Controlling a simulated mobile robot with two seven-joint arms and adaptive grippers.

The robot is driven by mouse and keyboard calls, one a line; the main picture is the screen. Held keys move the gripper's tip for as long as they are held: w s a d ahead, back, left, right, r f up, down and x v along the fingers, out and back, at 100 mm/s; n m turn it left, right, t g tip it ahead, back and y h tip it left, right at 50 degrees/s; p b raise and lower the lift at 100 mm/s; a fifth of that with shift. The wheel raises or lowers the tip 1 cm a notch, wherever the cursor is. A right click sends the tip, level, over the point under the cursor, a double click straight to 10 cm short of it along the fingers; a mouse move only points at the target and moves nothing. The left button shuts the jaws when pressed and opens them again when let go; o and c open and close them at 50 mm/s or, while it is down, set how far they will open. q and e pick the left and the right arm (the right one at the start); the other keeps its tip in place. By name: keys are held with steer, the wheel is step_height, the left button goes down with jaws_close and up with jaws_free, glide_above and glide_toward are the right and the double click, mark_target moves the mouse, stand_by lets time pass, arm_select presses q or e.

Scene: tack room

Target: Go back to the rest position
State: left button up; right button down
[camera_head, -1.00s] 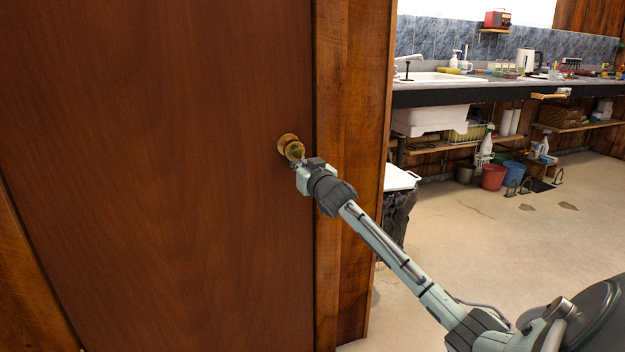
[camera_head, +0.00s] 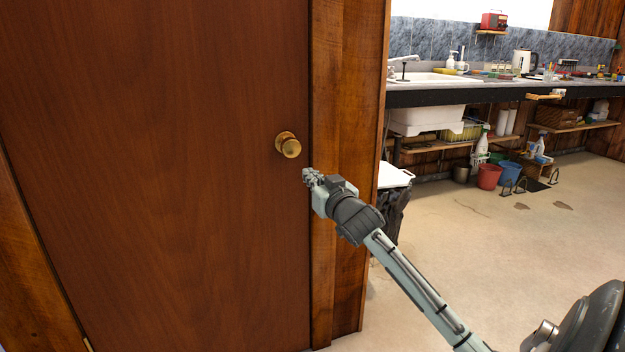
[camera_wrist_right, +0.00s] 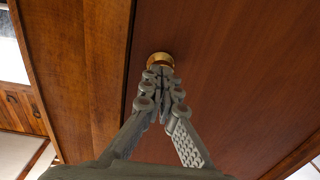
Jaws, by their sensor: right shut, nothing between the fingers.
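My right gripper (camera_head: 308,175) is in front of the door's right edge, below and to the right of the brass knob (camera_head: 289,145). Its fingers are shut with nothing between them. In the head view a gap shows between fingertips and knob. In the right wrist view the gripper (camera_wrist_right: 163,72) points at the door, and the knob (camera_wrist_right: 160,58) shows just beyond the fingertips, partly hidden by them. The brown wooden door (camera_head: 160,150) looks closed in its frame. My left gripper is not in view.
The wooden door frame (camera_head: 345,120) stands right behind my right arm. A counter (camera_head: 450,95) with a sink runs along the back right. Below it are a red bucket (camera_head: 488,176) and a blue bucket (camera_head: 510,172). The floor at right is largely clear.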

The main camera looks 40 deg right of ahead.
steer(key=shift+s+a, duration=0.15)
steer(key=shift+s, duration=0.25)
steer(key=shift+w, duration=0.1)
